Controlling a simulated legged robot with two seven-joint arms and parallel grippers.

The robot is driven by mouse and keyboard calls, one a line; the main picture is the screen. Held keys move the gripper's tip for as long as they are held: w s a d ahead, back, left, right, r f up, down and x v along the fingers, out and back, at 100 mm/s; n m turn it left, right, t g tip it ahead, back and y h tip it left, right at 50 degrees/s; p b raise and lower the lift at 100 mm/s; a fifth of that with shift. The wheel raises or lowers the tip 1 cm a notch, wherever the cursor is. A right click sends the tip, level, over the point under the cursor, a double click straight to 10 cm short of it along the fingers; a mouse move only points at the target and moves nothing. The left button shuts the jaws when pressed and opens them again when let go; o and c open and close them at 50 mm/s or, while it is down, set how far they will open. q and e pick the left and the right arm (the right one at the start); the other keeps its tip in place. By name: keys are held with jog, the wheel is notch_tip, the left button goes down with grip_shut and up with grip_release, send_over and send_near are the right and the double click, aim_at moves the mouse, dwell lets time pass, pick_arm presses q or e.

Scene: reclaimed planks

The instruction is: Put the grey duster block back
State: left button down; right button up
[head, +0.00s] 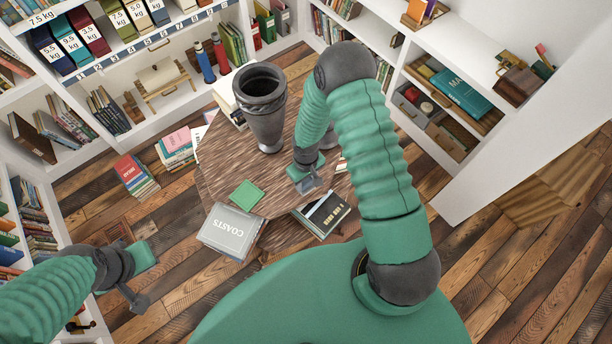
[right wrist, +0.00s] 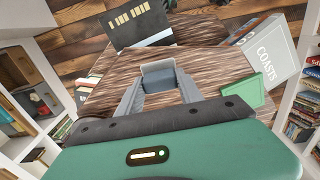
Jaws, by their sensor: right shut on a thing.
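The grey duster block (right wrist: 158,78) shows in the right wrist view, gripped between the two fingertips of my right gripper (right wrist: 159,88). It has a paler upper part and a darker blue-grey lower part. In the head view my right gripper (head: 309,184) is over the near right part of the round wooden table (head: 225,165). The block is hard to make out there, and I cannot tell if it touches the tabletop.
A tall dark vase (head: 263,115) stands on the table. A flat green square (head: 246,195) lies near its front left edge. The grey COASTS book (head: 229,232) and a black book (head: 324,214) are at the near edge. Shelves surround the table.

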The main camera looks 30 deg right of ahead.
jog(key=shift+w+d, duration=0.4)
jog(key=shift+d, duration=0.05)
jog(key=shift+w+d+r, duration=0.1)
jog(key=shift+w+d, duration=0.25)
notch_tip(320, 180, down, 3)
jog(key=shift+a+f+p, duration=0.1)
jog(key=shift+a+p, duration=0.05)
jog(key=shift+p, duration=0.6)
jog(key=shift+w+f, duration=0.1)
jog(key=shift+f, duration=0.25)
jog(key=o, duration=1.2)
